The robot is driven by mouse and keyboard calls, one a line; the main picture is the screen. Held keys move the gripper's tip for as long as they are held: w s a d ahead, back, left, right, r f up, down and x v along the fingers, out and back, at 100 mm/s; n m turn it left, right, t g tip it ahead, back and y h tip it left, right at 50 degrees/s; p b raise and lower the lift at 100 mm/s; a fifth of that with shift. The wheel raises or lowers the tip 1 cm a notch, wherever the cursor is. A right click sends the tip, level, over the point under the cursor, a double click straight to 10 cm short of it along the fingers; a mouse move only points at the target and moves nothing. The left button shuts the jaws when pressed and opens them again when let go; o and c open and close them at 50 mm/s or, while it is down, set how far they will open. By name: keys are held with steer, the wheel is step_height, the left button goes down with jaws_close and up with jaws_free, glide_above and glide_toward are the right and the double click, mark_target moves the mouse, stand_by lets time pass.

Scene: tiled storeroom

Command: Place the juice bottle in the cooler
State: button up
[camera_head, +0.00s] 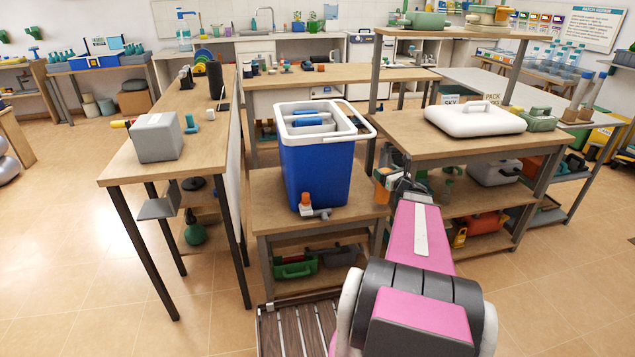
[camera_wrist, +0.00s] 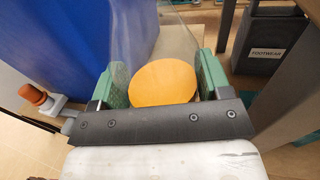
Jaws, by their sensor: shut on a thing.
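The cooler (camera_head: 318,170) is a blue tub with a white rim and raised white handle. It stands open on the low wooden table. Blue and pale items (camera_head: 312,122) lie inside. My gripper (camera_head: 388,178) is beside the cooler's right side, below its rim. In the wrist view, the green fingers (camera_wrist: 163,88) are shut on the juice bottle (camera_wrist: 163,82), which looks clear with an orange round area. A small orange part of the bottle (camera_head: 381,191) shows in the head view. The cooler's blue wall (camera_wrist: 60,45) is close on the left; a gap cannot be judged.
A grey-and-orange tap (camera_head: 308,205) is at the cooler's lower front. The right table (camera_head: 415,128) carries a white lidded box (camera_head: 474,118) and has a shelf post (camera_head: 376,75). The left table (camera_head: 205,145) bears a grey box (camera_head: 157,137). Floor is clear at front left.

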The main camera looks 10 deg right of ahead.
steer(key=f+x, duration=0.3)
steer(key=x, duration=1.5)
steer(key=shift+d+f, duration=0.2)
steer(key=shift+f, duration=0.1)
steer(key=o, duration=1.8)
steer(key=shift+s, duration=0.1)
